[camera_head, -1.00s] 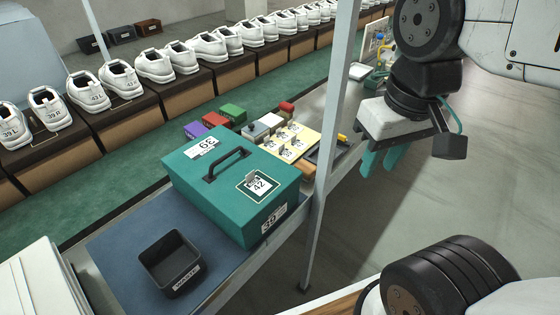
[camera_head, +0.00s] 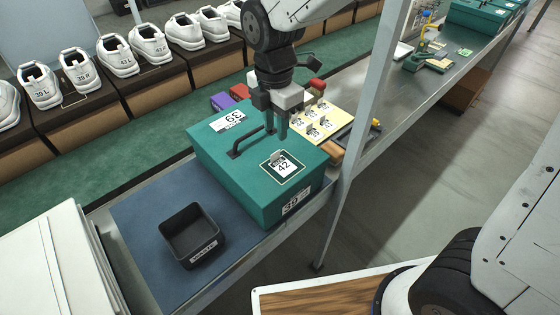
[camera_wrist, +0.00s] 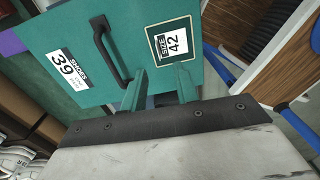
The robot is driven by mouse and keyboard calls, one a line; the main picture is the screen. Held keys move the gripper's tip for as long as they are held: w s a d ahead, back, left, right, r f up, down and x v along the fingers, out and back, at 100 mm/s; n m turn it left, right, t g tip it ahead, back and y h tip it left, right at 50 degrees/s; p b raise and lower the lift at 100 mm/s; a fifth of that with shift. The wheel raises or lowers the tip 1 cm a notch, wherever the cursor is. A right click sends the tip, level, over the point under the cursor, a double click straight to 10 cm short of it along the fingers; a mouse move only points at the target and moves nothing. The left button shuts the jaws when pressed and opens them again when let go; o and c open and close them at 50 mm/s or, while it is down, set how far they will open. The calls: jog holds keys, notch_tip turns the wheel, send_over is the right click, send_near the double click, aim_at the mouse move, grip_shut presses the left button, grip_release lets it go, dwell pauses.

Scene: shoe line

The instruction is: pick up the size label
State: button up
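A green shoe box (camera_head: 235,178) stands on the blue mat of the bench. The size label (camera_head: 283,167), a white card marked 42 with a raised tab, sits in a framed patch on the lid. It also shows in the wrist view (camera_wrist: 172,42). My gripper (camera_head: 284,132) hangs above the far part of the lid, behind the label and beside the black handle (camera_head: 250,140). In the wrist view my gripper's two green fingers (camera_wrist: 158,78) are apart with nothing between them. The label lies beyond the fingertips.
A black waste bin (camera_head: 192,235) stands on the blue mat (camera_head: 140,215). A yellow board (camera_head: 330,122) with several small tags lies behind the box. A bench post (camera_head: 367,120) rises to the right. White shoes line the conveyor.

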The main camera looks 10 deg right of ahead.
aim_at(283, 162)
notch_tip(283, 162, down, 8)
jog(key=shift+w+f, duration=0.1)
grip_shut()
dwell(0.4)
